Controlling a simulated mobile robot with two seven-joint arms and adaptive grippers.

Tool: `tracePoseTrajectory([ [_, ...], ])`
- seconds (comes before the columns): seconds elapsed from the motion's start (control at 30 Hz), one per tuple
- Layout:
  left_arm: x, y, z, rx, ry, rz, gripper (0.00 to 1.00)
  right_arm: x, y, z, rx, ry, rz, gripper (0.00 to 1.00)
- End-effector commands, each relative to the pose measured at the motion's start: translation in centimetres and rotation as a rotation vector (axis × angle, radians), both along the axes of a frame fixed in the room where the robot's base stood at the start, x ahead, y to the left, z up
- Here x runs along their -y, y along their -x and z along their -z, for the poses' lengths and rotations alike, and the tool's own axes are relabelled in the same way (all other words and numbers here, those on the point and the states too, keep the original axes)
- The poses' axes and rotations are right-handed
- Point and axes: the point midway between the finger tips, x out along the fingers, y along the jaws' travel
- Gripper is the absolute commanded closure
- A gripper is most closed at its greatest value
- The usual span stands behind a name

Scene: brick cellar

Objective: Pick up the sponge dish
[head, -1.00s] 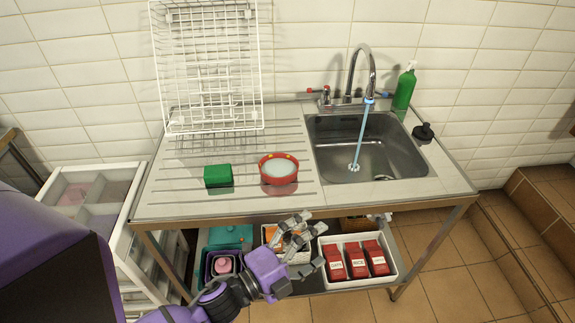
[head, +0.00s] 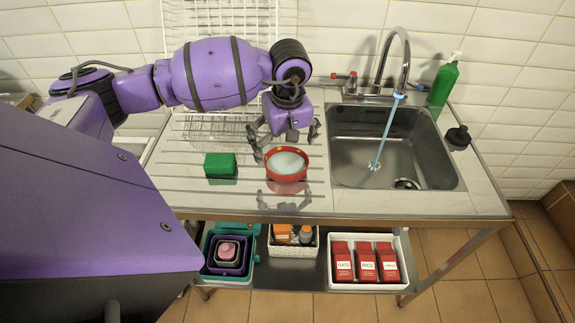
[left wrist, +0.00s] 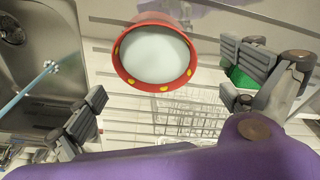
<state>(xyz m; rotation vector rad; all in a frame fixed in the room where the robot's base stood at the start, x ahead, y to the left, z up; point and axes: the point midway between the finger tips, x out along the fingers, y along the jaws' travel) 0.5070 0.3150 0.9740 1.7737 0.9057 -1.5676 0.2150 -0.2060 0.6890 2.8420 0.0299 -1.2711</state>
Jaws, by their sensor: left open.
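A round red dish with a pale inside (head: 287,163), the likely sponge dish, stands upright on the steel draining board, left of the sink. In the left wrist view the dish (left wrist: 157,55) shows yellow dots on its red wall. My left gripper (head: 287,142) is open above and just behind the dish. In the left wrist view the fingers of my left gripper (left wrist: 168,100) are spread wide, one on each side of the dish, with nothing between them held. I cannot tell whether a finger touches it. My right gripper is not in view.
A green sponge (head: 220,165) lies left of the dish. A white wire rack (head: 215,132) stands behind, partly hidden by my left arm. A green bottle (head: 443,82) stands at the back right. The board's front is clear.

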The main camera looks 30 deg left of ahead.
Motion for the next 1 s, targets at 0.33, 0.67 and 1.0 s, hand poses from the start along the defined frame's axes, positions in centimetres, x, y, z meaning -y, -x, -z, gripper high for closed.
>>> tracePoseTrajectory([
  [0.33, 0.1, -0.8, 4.6, 0.003, 0.006, -0.002, 0.0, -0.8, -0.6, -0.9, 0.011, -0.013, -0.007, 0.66],
  [0.67, 0.0, -0.8, 5.8, 0.001, 0.004, -0.002, 0.0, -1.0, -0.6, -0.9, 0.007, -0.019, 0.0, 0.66],
  [1.0, 0.0, -0.8, 5.8, 0.001, 0.004, -0.002, 0.41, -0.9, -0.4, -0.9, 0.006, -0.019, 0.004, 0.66],
])
